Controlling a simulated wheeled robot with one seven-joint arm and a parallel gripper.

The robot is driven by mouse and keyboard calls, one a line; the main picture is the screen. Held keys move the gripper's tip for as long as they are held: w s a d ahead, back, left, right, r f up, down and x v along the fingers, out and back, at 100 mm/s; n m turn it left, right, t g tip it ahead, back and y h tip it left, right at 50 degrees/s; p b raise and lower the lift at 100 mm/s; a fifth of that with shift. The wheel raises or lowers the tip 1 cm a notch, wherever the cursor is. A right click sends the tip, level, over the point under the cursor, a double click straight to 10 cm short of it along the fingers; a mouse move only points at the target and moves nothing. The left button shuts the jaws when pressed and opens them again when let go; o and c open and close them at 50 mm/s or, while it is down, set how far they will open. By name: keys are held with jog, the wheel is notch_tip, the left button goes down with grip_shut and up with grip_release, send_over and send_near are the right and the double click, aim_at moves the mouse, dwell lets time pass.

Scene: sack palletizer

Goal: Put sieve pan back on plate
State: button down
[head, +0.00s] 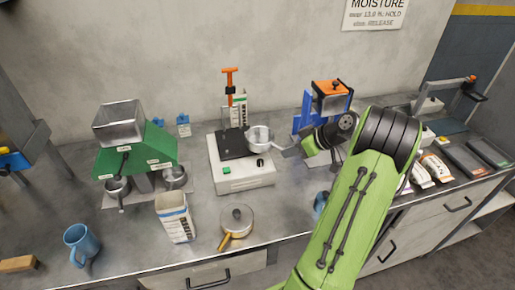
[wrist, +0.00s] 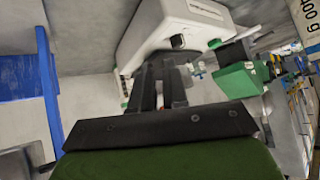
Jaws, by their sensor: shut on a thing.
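The sieve pan (head: 260,138) is a small round metal pan at the right side of the white machine (head: 242,176). Its handle points right, towards my gripper (head: 291,151), which is shut on it. The black square plate (head: 232,149) lies on top of the white machine. The pan overlaps the plate's right edge in the head view; I cannot tell whether it touches the machine or hangs just above. In the wrist view my gripper's dark fingers (wrist: 163,70) point at the white machine (wrist: 170,30); the pan is not clearly visible there.
An orange-handled post (head: 230,85) stands behind the plate. A blue stand (head: 303,112) and an orange-topped device (head: 331,93) are close to my gripper. A lidded pan (head: 237,217), a white carton (head: 174,217) and a green hopper unit (head: 137,150) stand front and left.

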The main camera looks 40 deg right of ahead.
aim_at(263, 148)
jog(key=w+a, duration=0.1)
jog(key=w, duration=0.2)
jog(key=w+a, duration=0.1)
jog(key=w, duration=0.1)
jog(key=w+a, duration=0.1)
jog(key=w, duration=0.2)
jog(key=shift+w+a, duration=0.1)
jog(key=shift+w, duration=0.2)
jog(key=f, duration=0.3)
jog(key=shift+w+a, duration=0.15)
jog(key=shift+w, duration=0.05)
jog(key=shift+f, duration=0.35)
jog(key=shift+r, duration=0.1)
jog(key=c, duration=1.1)
grip_release()
jog(key=shift+c, duration=0.2)
